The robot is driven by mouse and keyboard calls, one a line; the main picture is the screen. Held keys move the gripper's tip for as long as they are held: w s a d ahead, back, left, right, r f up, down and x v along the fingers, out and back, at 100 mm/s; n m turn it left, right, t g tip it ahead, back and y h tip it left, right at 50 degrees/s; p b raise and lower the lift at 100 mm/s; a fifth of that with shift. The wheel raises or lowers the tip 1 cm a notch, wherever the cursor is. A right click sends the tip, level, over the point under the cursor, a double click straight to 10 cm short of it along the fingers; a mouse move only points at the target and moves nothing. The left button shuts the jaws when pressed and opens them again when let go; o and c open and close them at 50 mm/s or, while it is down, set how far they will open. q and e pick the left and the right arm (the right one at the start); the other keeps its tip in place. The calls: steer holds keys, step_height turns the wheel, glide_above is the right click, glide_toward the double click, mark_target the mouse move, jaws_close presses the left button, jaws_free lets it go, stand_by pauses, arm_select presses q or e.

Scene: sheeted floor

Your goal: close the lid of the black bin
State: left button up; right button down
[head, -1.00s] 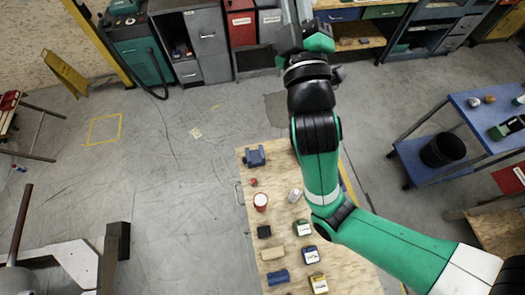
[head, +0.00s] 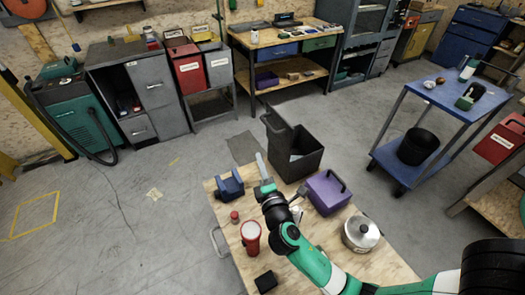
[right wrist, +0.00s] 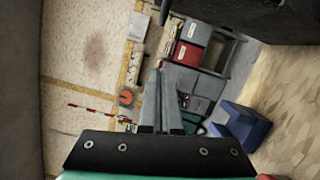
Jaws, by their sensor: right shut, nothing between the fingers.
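The black bin (head: 312,158) stands on the floor beyond the far edge of the wooden table. Its lid (head: 275,128) is raised at the bin's left side, and the inside of the bin shows. My right gripper (head: 262,162) is just left of and in front of the bin, apart from it as far as I can tell. In the right wrist view its fingers (right wrist: 162,80) are shut and empty. A dark surface at the top right of that view looks like part of the bin (right wrist: 262,22). My left gripper is not in view.
The table (head: 235,205) bears a blue vise (head: 230,185), a red flashlight (head: 251,240), a purple box (head: 327,192) and a metal pot (head: 361,233). A blue cart (head: 400,118) stands to the right.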

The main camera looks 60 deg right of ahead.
steer(key=w+d+r, duration=0.1)
steer(key=w+d, duration=0.2)
steer(key=d, duration=0.7)
steer(key=shift+w+d+r, duration=0.15)
steer(key=shift+w+r, duration=0.05)
steer(key=shift+w, duration=0.2)
